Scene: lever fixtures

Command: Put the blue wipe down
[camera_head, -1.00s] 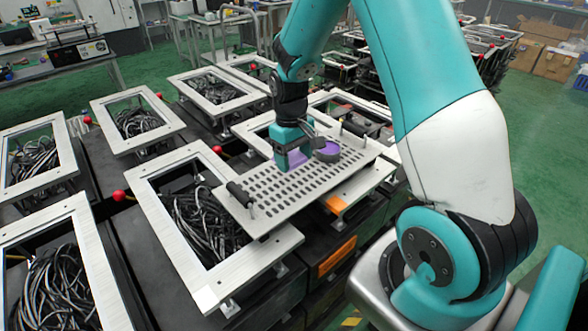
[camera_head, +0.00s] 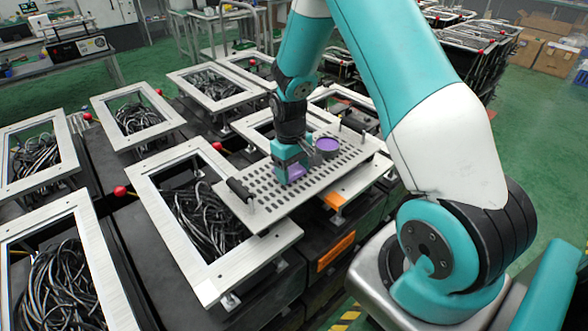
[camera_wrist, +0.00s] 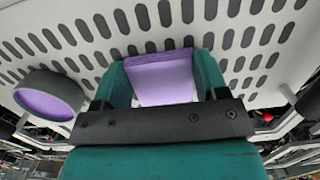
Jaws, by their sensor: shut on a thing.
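A pale purple wipe (camera_wrist: 160,77) is between the teal fingers of my gripper (camera_wrist: 161,88) in the wrist view; it looks purple rather than blue. In the head view the wipe (camera_head: 296,172) shows beside the fingers of my gripper (camera_head: 289,166), low at the perforated grey plate (camera_head: 268,207). I cannot tell for sure whether the wipe touches the plate. My gripper is shut on the wipe, and its fingers hide part of it.
A round dark dish with a purple inside (camera_head: 327,147) stands on the plate to the right of my gripper. A black handle (camera_head: 240,190) is at the plate's left end. Silver frames (camera_head: 168,240) with black cables (camera_head: 200,215) lie to the left.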

